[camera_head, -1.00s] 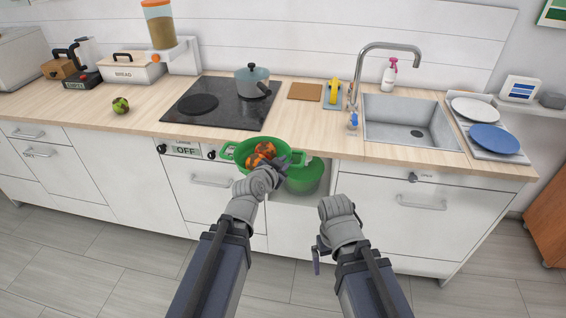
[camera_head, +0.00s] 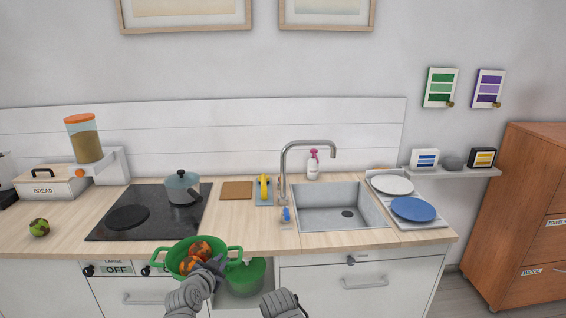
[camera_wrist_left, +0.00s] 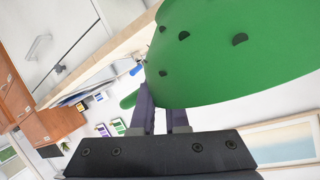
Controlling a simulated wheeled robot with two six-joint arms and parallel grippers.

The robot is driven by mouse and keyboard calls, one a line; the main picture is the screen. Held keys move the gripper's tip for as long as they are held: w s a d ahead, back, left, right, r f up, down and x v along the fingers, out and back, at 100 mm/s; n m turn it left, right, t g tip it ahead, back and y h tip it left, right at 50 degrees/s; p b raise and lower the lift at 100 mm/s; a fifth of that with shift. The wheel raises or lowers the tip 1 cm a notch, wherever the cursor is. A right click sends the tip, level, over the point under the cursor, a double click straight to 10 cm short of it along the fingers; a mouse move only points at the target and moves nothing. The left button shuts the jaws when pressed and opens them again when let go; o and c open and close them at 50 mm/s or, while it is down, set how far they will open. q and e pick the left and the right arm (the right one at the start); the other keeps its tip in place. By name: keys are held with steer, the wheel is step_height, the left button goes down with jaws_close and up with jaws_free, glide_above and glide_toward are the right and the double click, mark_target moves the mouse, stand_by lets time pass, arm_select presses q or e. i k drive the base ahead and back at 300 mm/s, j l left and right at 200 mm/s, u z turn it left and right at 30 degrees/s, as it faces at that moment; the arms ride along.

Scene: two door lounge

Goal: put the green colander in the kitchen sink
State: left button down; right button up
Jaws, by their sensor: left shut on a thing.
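The green colander (camera_head: 173,262) is held in front of the counter edge, below the hob, with orange and dark mottled round items inside. My left gripper (camera_head: 216,265) is shut on its right side. In the left wrist view the colander's green wall with drain holes (camera_wrist_left: 215,55) fills the top, and the gripper's fingers (camera_wrist_left: 165,120) meet it. The kitchen sink (camera_head: 325,208) is a grey basin set in the counter, right of the colander, and looks empty. My right gripper (camera_head: 284,304) is at the bottom edge, partly cut off; its jaws cannot be made out.
A tall tap (camera_head: 283,172) stands at the sink's left. A blue brush (camera_head: 286,215) and a yellow item (camera_head: 264,187) are beside it. Plates (camera_head: 413,208) lie on a rack to the right. A pot (camera_head: 182,188) stands on the hob. Another green container (camera_head: 245,278) sits below the counter.

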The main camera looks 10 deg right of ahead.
mark_target(327, 228)
steer(key=z, duration=5.9)
steer(key=k+l, duration=0.5)
steer(key=k+l+z, duration=0.1)
steer(key=k+l, duration=0.4)
steer(key=l, duration=0.2)
